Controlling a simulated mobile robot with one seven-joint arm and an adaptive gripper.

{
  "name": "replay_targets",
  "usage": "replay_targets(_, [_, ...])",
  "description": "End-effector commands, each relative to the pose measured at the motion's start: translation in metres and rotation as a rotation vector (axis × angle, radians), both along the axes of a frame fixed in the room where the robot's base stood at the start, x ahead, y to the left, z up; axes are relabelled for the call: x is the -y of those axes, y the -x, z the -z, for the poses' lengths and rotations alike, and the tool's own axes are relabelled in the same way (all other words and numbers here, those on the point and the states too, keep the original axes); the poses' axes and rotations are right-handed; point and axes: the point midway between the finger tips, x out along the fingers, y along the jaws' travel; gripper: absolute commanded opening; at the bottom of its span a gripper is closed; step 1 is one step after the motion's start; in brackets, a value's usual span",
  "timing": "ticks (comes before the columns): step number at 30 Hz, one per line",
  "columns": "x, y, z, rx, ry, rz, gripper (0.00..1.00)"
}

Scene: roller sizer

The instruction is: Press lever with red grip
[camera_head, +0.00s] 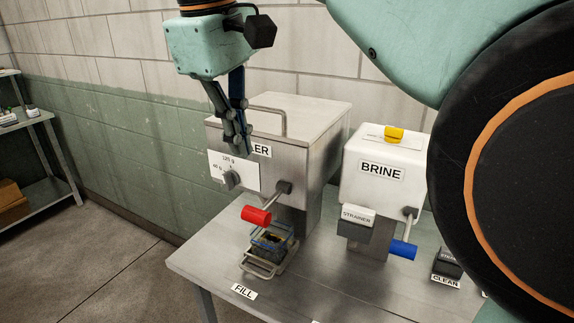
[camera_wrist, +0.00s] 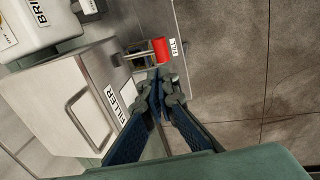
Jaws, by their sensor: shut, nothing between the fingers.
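The lever's red grip (camera_head: 256,215) sticks out on a metal rod from the front of the grey filler machine (camera_head: 315,150). The red grip also shows in the wrist view (camera_wrist: 161,50). My gripper (camera_head: 238,151) is shut and empty, pointing down in front of the filler's upper front face, partly covering its label. It is above and slightly left of the red grip in the head view and apart from it. In the wrist view my fingertips (camera_wrist: 160,83) are close together beside the FILLER label.
A caged container (camera_head: 268,250) sits on the table below the red grip. A dial (camera_head: 231,180) is on the filler's front. The white brine machine (camera_head: 382,165) with a blue-gripped lever (camera_head: 403,250) stands to the right. A shelf (camera_head: 38,150) is at far left.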

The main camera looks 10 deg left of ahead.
Motion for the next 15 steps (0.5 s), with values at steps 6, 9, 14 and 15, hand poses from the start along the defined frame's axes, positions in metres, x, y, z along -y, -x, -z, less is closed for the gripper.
replay_targets(6, [0.004, -0.007, 0.047, -0.003, 0.003, 0.0, 0.0])
replay_targets(9, [0.005, -0.011, 0.067, -0.003, 0.001, -0.001, 0.0])
replay_targets(14, [0.008, -0.016, 0.095, -0.003, 0.001, -0.001, 0.0])
replay_targets(15, [0.008, -0.017, 0.101, -0.002, 0.0, -0.001, 0.0])
